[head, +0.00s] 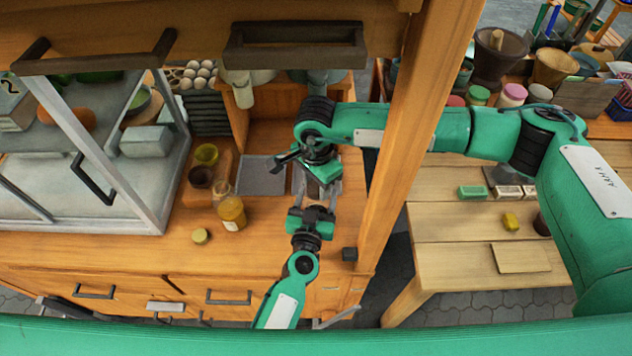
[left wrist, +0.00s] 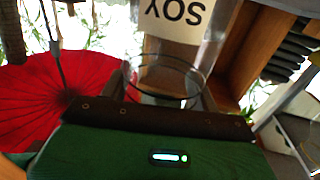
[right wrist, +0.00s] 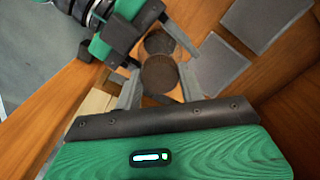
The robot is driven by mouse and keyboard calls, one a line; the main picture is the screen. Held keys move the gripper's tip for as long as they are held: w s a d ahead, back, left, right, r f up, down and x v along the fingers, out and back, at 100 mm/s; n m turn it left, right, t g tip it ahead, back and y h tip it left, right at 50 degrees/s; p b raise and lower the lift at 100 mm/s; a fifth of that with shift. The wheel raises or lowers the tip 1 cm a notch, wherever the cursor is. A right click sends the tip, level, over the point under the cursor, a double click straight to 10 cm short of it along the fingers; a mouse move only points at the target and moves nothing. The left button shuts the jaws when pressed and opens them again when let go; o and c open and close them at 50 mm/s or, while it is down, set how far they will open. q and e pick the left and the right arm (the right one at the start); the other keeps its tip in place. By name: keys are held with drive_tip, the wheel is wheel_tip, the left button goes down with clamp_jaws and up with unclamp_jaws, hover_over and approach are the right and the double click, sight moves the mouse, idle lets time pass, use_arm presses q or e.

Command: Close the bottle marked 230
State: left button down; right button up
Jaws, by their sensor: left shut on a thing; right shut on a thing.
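No marking 230 is legible in any view. An amber bottle (head: 231,212) with a white label stands upright on the counter, with a small yellowish disc (head: 201,236) lying nearby. My left gripper (head: 320,196) is shut on a clear glass vessel (left wrist: 168,75); a white SOY label (left wrist: 174,20) shows upside down just beyond its rim. My right gripper (head: 326,184), close beside the left one, is shut on a round brown-topped thing (right wrist: 160,74). A second dark round top (right wrist: 159,43) shows by the left fingers. In the head view the grippers mostly hide what they hold.
A grey square tile (head: 262,175) lies left of the grippers. Two small pots, one olive (head: 206,154), one brown (head: 201,177), stand by a glass-sided case (head: 100,190). A wooden post (head: 420,120) rises right of the grippers. The front counter is mostly clear.

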drive_tip(key=m, duration=0.4)
drive_tip(key=o, duration=1.2)
wheel_tip(320, 180, up, 12)
use_arm(q)
drive_tip(key=shift+c, duration=1.4)
unclamp_jaws()
